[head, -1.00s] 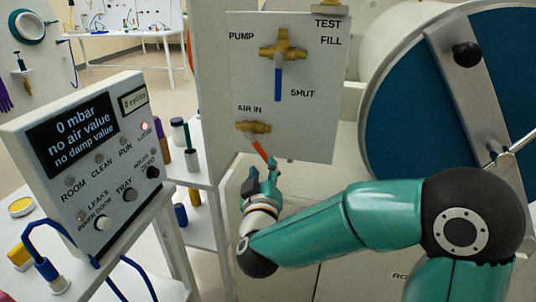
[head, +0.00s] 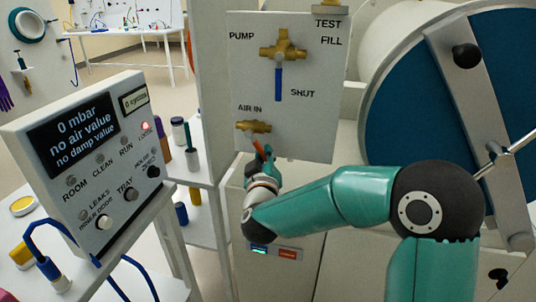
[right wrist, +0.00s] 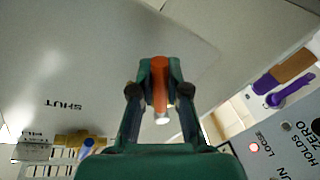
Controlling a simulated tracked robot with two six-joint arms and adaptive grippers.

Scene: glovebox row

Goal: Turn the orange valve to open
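The orange valve handle (head: 258,147) slants down and to the right from the brass AIR IN valve (head: 254,126) on the white panel (head: 245,75). My right gripper (head: 262,158) is at the handle's lower end. In the right wrist view the two green fingers (right wrist: 160,85) lie close along both sides of the orange handle (right wrist: 159,80) and appear shut on it. The fingers partly hide the handle in the head view. My left gripper is not in view.
A blue-handled brass valve (head: 278,80) sits above, its handle pointing down beside SHUT. A control box (head: 90,165) reading 0 mbar stands at left. A large round blue door (head: 400,110) with a metal bar is at right.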

